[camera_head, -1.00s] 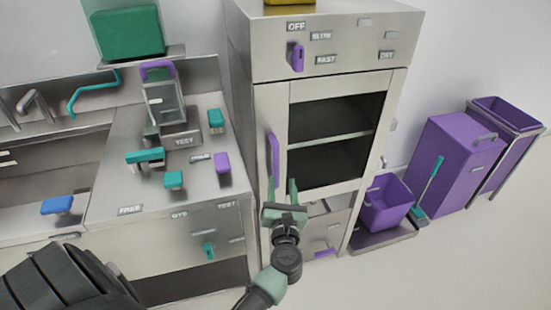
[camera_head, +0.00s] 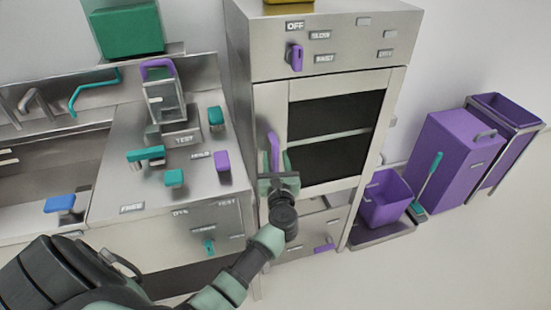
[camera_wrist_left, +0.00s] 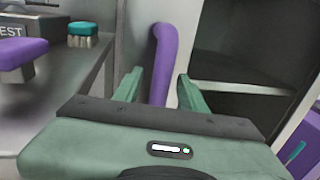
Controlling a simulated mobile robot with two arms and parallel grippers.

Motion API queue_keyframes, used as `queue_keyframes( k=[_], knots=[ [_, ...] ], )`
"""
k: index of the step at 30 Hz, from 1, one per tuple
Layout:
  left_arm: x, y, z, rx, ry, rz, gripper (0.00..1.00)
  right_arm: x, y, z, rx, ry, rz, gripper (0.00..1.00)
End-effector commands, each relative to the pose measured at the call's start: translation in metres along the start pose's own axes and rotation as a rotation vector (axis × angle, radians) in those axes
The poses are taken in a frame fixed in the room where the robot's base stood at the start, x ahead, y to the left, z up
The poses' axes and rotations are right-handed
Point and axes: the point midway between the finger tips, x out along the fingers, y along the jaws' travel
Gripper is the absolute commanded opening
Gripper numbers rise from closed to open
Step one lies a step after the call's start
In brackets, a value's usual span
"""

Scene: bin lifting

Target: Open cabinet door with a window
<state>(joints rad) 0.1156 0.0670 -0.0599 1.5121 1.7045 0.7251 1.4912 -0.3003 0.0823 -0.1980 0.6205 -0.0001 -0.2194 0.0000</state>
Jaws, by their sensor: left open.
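The cabinet door (camera_head: 278,98) is silver with a dark window (camera_head: 335,112) and stands closed in the head view. Its purple vertical handle (camera_head: 273,146) is on the door's left edge. My left gripper (camera_head: 277,160) is open in front of the handle's lower part. In the left wrist view, the handle (camera_wrist_left: 163,60) stands upright between the two green fingers of my left gripper (camera_wrist_left: 157,88). I cannot tell whether the fingers touch it. The lower end of the handle is hidden behind the gripper. My right gripper is not in view.
A steel counter (camera_head: 120,188) with purple and teal knobs stands left of the cabinet. A purple bucket (camera_head: 386,200) and purple bins (camera_head: 452,165) stand to the right. The floor (camera_head: 420,265) in front at the right is clear.

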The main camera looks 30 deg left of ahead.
Motion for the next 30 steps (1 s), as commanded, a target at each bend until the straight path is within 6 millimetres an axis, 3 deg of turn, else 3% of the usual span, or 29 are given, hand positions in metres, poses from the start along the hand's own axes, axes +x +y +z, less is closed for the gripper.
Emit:
queue_keyframes(
  k=[1, 5, 30],
  knots=[
    [-0.0002, -0.0001, 0.0, 0.0, 0.0, 0.0, 0.36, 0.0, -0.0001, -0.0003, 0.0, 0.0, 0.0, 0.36],
    [-0.0003, -0.0001, 0.0, 0.0, 0.0, 0.0, 0.0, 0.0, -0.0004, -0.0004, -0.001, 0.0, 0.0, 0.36],
    [-0.0006, -0.0003, -0.0001, 0.001, 0.0, 0.0, 0.0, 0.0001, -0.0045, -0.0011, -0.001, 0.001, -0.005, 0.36]
  ],
)
